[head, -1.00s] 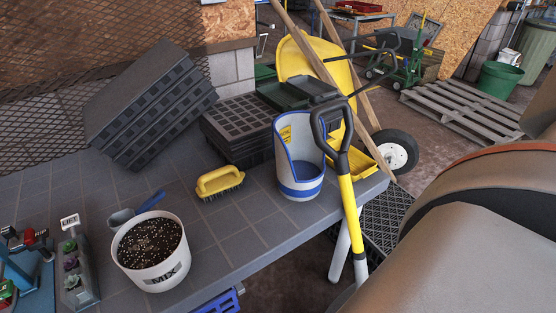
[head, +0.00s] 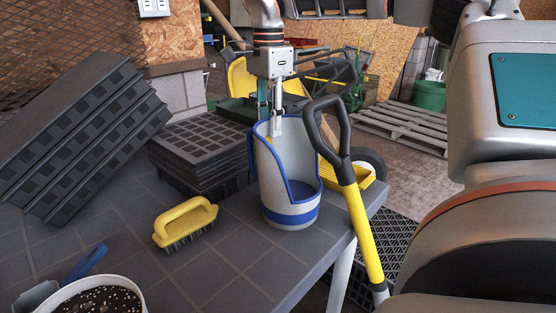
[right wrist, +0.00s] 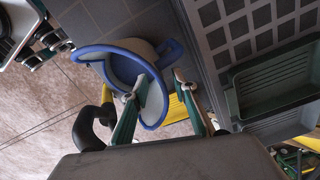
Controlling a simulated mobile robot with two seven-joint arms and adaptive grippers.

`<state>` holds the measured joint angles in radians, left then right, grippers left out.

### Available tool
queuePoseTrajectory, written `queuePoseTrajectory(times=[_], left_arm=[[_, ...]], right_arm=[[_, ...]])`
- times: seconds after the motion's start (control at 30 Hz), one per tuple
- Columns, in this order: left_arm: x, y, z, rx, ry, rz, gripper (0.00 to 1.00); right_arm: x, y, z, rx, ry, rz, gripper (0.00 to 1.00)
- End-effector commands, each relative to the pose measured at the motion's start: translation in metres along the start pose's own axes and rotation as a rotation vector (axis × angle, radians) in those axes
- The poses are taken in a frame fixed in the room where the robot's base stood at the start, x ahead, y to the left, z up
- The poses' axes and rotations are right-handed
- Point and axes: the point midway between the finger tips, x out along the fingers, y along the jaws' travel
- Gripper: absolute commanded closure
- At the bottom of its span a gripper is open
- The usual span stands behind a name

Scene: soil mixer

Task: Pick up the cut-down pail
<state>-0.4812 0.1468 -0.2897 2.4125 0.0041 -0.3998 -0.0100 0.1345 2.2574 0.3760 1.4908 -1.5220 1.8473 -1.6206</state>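The cut-down pail (head: 290,207) stands upright on the grey bench near its right end. It is pale grey with a blue rim, a blue band and a low cut front. My right gripper (head: 270,122) is above its tall back wall, pointing down. In the right wrist view, the fingers of my right gripper (right wrist: 160,108) are spread, one on each side of the wall of the pail (right wrist: 150,98), with gaps beside it. A blue handle (right wrist: 172,50) shows on the pail's side. My left gripper (right wrist: 40,50) seems to show, fingers apart, at the wrist view's upper left.
A yellow-shafted tool with a black D-handle (head: 332,112) leans at the bench edge, close right of the pail. Black trays (head: 190,140) are stacked left of it. A yellow brush (head: 185,222) and a soil-filled bucket (head: 130,284) are nearer. Bare bench lies in front.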

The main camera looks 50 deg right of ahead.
Motion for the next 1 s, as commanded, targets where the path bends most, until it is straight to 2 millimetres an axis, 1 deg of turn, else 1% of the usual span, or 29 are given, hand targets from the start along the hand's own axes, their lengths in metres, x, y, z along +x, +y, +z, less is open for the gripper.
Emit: queuePoseTrajectory(times=[0.03, 0.17, 0.2, 0.33, 0.47, 0.7, 0.77, 0.8, 0.83, 1.0], left_arm=[[0.001, 0.001, 0.001, -0.005, -0.001, 0.002, 1.0], [0.002, 0.004, 0.001, -0.018, 0.005, 0.006, 1.0], [0.002, 0.005, 0.0, -0.023, 0.008, 0.008, 1.0], [0.003, 0.007, -0.005, -0.036, 0.02, 0.011, 1.0], [0.004, 0.007, -0.007, -0.041, 0.027, 0.012, 1.0], [0.004, 0.007, -0.009, -0.041, 0.03, 0.012, 1.0], [0.004, 0.007, -0.009, -0.041, 0.03, 0.012, 1.0], [0.004, 0.007, -0.009, -0.041, 0.03, 0.012, 1.0], [0.004, 0.007, -0.009, -0.041, 0.03, 0.012, 1.0], [0.004, 0.007, -0.009, -0.042, 0.03, 0.012, 1.0]], right_arm=[[0.008, 0.0, 0.0, -0.002, 0.0, 0.005, 0.72], [0.026, 0.001, -0.001, -0.001, -0.001, 0.009, 0.72], [0.033, 0.001, -0.001, -0.002, 0.0, 0.01, 0.72], [0.05, 0.001, -0.002, -0.001, 0.001, 0.009, 0.72], [0.057, 0.001, -0.002, 0.0, 0.001, 0.005, 0.72], [0.056, 0.002, -0.002, 0.0, 0.001, 0.001, 0.72], [0.056, 0.002, -0.002, 0.0, 0.001, 0.001, 0.88], [0.056, 0.002, -0.002, 0.0, 0.001, 0.002, 0.98], [0.056, 0.001, -0.002, 0.0, 0.001, 0.002, 1.0], [0.056, 0.001, -0.002, 0.0, 0.001, 0.001, 1.0]])
